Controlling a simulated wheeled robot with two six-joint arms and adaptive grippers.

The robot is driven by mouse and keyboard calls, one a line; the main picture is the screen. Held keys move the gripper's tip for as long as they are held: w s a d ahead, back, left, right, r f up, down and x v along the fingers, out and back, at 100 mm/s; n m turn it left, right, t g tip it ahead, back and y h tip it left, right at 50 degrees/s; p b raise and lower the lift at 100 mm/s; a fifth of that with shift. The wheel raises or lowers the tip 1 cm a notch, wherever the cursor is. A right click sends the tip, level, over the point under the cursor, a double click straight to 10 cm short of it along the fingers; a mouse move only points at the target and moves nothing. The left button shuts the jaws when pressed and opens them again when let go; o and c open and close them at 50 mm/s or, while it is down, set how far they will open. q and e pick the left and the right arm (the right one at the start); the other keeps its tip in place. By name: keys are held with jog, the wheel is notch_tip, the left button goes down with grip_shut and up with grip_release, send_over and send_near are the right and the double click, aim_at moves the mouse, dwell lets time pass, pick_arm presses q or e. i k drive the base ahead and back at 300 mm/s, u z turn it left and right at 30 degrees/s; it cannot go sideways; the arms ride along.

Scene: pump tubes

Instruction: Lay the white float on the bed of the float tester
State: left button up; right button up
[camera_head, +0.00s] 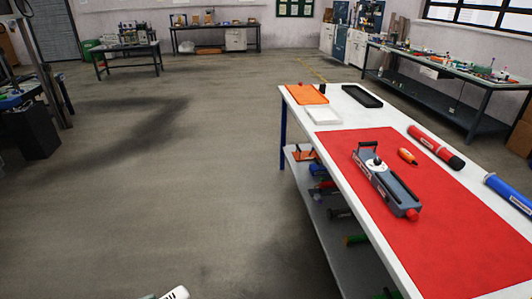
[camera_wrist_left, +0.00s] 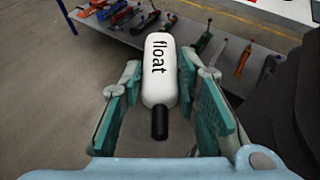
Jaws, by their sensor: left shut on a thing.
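The float's white end (camera_head: 176,293) just shows at the bottom edge of the head view, well away from the table. The grey float tester (camera_head: 392,190) lies on the red mat (camera_head: 440,245), with a black handle, a white round part on top and a red end. No float is seen on it. My right gripper is in neither view.
On the white table (camera_head: 297,118) are an orange tray (camera_head: 306,94), a white tray (camera_head: 322,116), a black tray (camera_head: 362,96), an orange tool (camera_head: 408,156), a red tube (camera_head: 435,147) and a blue tube (camera_head: 508,192). A lower shelf (camera_head: 335,245) holds tools. Floor left of the table is clear.

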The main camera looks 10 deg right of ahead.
aim_at(397, 187)
jog(key=i, duration=2.45)
jog(key=z, duration=3.3)
jog(key=i, duration=0.5)
jog(key=z, duration=0.1)
